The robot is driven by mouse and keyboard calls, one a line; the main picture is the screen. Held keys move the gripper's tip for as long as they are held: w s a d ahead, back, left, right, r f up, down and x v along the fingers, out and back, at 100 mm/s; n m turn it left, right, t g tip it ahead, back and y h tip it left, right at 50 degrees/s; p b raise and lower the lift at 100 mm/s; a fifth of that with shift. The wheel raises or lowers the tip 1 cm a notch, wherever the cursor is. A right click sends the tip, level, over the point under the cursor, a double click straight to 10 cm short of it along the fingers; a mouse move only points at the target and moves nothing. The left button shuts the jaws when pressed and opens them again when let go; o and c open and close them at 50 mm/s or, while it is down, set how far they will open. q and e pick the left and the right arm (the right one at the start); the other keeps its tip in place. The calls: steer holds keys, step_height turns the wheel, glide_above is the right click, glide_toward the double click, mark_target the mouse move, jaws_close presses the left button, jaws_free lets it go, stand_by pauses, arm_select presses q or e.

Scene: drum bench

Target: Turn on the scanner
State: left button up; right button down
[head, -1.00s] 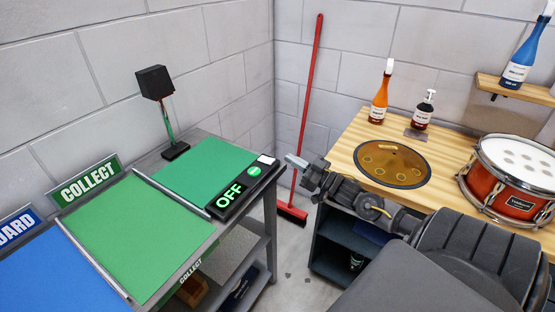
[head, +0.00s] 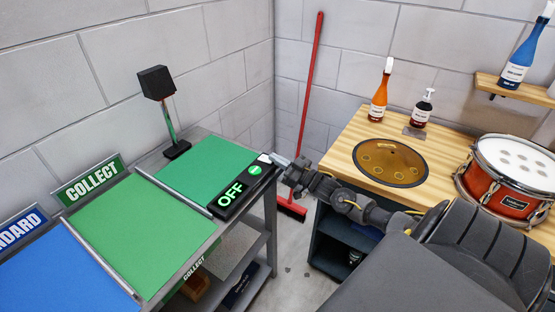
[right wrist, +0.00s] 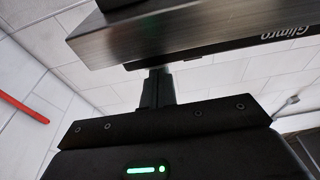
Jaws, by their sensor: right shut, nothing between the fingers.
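The scanner's black box (head: 155,82) stands on a short post at the back of the left bench. A black control panel (head: 222,207) lies at the bench's right edge. Its display (head: 231,194) reads OFF in green, with a round green button (head: 255,170) beside it and a small white patch at its far end. My right gripper (head: 284,163) is shut and empty, its tip just right of the panel's far end; I cannot tell whether it touches. The right wrist view shows dark parts with a green light, which I cannot identify surely. My left gripper is out of view.
Green mats (head: 140,236) and a blue mat (head: 60,270) cover the left bench. A red broom (head: 310,90) leans in the corner behind my gripper. The wooden bench at right holds a brass disc (head: 390,163), bottles and a red drum (head: 500,185).

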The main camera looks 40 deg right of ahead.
steer(key=f+t+b, duration=0.1)
steer(key=b, duration=0.2)
steer(key=shift+f, duration=0.3)
steer(key=shift+r+p, duration=0.6)
steer(key=shift+r, duration=0.15)
steer(key=r+p, duration=0.1)
steer(key=r, duration=0.1)
steer(key=s+r+p, duration=0.1)
steer(key=p, duration=0.1)
steer(key=shift+d+r, duration=0.15)
steer(key=shift+r, duration=0.2)
steer(key=f+b+v, duration=0.2)
steer(key=b+v, duration=0.1)
steer(key=v, duration=0.6)
steer(key=shift+f, duration=0.15)
